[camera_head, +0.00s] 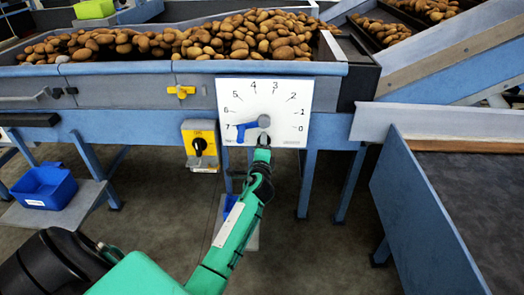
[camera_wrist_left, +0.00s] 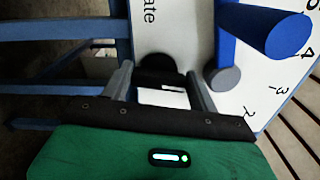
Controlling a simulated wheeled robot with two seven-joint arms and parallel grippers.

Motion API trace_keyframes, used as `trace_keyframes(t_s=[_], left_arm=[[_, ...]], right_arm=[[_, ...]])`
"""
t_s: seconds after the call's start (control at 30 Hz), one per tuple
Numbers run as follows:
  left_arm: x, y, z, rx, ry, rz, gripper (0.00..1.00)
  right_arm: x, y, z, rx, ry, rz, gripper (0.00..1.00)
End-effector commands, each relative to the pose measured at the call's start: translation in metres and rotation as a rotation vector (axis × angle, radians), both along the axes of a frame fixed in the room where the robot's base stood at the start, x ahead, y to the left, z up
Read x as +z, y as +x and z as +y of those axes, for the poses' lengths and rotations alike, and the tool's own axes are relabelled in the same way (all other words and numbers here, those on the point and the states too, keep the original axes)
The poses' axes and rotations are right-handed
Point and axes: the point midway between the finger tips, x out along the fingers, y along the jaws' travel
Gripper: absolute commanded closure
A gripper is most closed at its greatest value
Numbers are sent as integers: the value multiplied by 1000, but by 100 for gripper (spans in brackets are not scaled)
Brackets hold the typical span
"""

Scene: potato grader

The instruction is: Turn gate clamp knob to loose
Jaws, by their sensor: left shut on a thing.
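A white dial plate (camera_head: 290,100) numbered 0 to 7 is on the front of the blue grader. Its blue lever (camera_head: 243,131) runs left from a grey hub (camera_head: 264,121) and lies near the 7. The lever also shows large in the left wrist view (camera_wrist_left: 272,34). My left gripper (camera_head: 263,149) is at the plate's lower edge, just below the hub. In the left wrist view its fingers (camera_wrist_left: 158,80) are shut on the dark clamp knob (camera_wrist_left: 156,65), beside printed text. The knob is mostly hidden by my gripper in the head view; its setting cannot be read. My right gripper is not in view.
A yellow box with a black rotary switch (camera_head: 199,145) hangs left of the plate. A yellow catch (camera_head: 181,91) is above it. Potatoes (camera_head: 235,38) fill the grader top. A blue bin (camera_head: 44,187) is at left, a blue-walled conveyor (camera_head: 420,215) at right.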

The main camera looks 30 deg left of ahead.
Motion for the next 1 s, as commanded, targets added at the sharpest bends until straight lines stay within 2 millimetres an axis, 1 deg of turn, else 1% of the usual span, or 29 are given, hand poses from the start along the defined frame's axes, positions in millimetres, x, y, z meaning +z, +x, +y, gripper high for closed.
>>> trace_keyframes(t_s=[0.03,0.2,0.4,0.9,0.93,1.0], left_arm=[[-3,0,0,0,-27,-14,63],[-3,-1,0,1,-93,-55,63],[-3,0,0,0,-136,-80,63],[-3,-1,0,1,-150,-87,63],[-3,-1,0,1,-150,-87,34],[-3,0,0,1,-149,-87,20]], right_arm=[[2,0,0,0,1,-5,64],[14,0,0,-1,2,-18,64],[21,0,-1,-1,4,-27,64],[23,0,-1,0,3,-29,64],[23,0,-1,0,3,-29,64],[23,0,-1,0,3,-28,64]])
